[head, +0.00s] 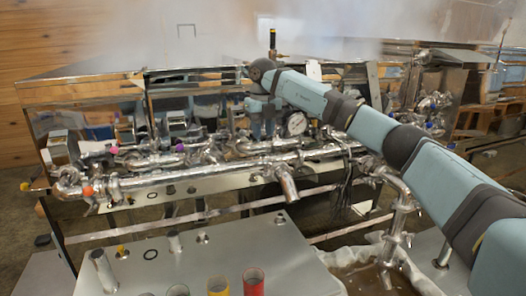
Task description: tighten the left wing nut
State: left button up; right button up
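My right arm reaches in from the right across the evaporator. Its gripper (262,128) points down behind the front pipe, left of the round pressure gauge (297,123). The fingers are small and partly lost against the shiny fittings, so I cannot tell whether they are open or shut or hold anything. A long steel pipe (205,173) with clamped fittings runs along the front of the evaporator. I cannot make out the left wing nut among these fittings. My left gripper is not in view.
Steam hides the top of the evaporator. Coloured knobs, such as an orange one (88,191) and a purple one (180,148), sit along the pipework. A steel table (200,262) in front carries a yellow cup (218,287) and a red cup (253,283). Right of it is a basin of brown liquid (372,280).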

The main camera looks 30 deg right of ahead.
notch_tip(320, 180, up, 5)
jog(key=shift+f, duration=0.1)
dwell(0.6)
